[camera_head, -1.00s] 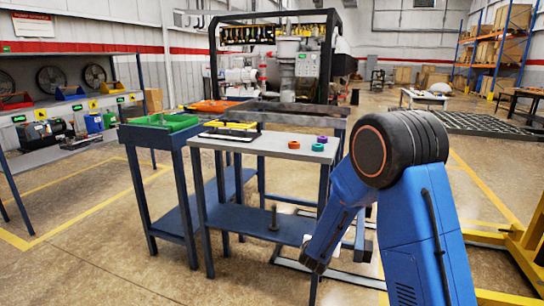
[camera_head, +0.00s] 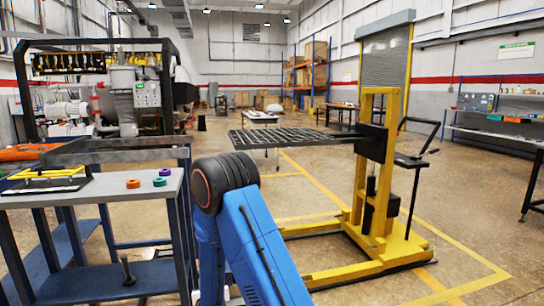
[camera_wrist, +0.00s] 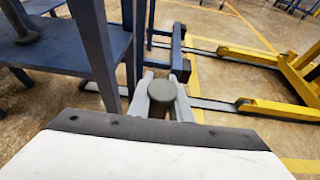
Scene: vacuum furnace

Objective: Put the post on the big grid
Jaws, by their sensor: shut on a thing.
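The post (camera_wrist: 162,94) is a grey round-topped piece held between the fingers of my gripper (camera_wrist: 163,84) in the wrist view. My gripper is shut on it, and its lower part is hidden. In the head view my gripper and the held post cannot be seen. The big grid (camera_head: 285,136) is a dark, flat lattice held out level on the yellow lift. It stands apart from my gripper, beyond my arm. Another post (camera_head: 127,271) stands upright on the blue table's lower shelf, and it also shows in the wrist view (camera_wrist: 22,28).
The yellow lift (camera_head: 372,170) stands to the right, its base legs low on the floor. Open floor lies around the lift.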

